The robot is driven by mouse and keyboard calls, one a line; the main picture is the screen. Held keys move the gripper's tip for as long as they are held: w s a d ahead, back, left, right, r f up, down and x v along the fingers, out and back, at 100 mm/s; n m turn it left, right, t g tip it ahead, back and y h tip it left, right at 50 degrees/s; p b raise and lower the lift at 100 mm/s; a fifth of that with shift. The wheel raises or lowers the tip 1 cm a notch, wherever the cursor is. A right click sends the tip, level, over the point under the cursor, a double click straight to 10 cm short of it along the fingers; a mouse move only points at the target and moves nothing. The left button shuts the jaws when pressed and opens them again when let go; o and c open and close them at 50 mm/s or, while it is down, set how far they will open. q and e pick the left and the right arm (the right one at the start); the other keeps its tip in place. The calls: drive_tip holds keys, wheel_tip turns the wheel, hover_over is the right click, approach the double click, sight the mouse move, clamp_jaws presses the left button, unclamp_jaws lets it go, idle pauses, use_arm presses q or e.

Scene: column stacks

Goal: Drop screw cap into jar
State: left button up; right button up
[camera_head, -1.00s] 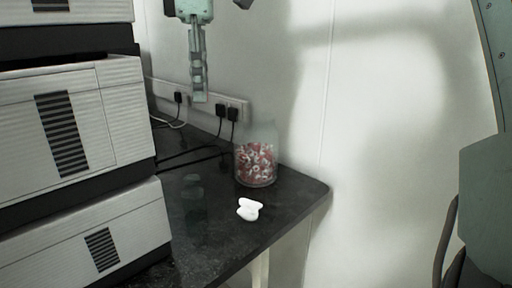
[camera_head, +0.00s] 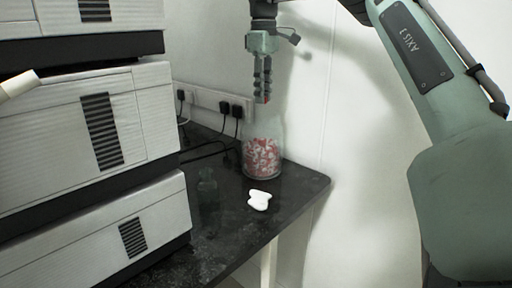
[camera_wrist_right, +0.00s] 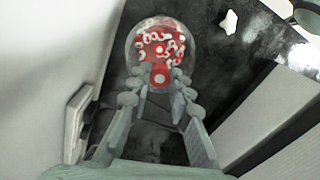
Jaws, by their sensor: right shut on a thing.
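The jar (camera_head: 262,158) is clear glass, stands upright near the back corner of the black counter and holds many red and white rings or caps. My right gripper (camera_head: 264,99) points down above the jar's mouth in the head view. It is shut on a small red screw cap (camera_wrist_right: 160,77), of which only a sliver shows in the head view. In the right wrist view the cap sits between the fingertips (camera_wrist_right: 158,82), overlapping the near edge of the jar (camera_wrist_right: 135,42). The exact height of the cap over the rim is hard to tell. My left gripper is not in view.
A white lumpy object (camera_head: 259,199) lies on the counter (camera_head: 300,188) in front of the jar. A dark, faint bottle-like shape (camera_head: 207,195) stands left of it. Stacked grey units (camera_head: 95,130) fill the left side. Sockets with plugs (camera_head: 224,106) are on the back wall.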

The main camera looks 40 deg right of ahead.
sight(263, 113)
drive_tip(key=shift+f, duration=0.3)
wheel_tip(263, 113, down, 5)
drive_tip(key=shift+f+b, duration=0.2)
drive_tip(key=shift+b, duration=0.1)
wheel_tip(263, 113, down, 4)
drive_tip(key=shift+f, duration=0.1)
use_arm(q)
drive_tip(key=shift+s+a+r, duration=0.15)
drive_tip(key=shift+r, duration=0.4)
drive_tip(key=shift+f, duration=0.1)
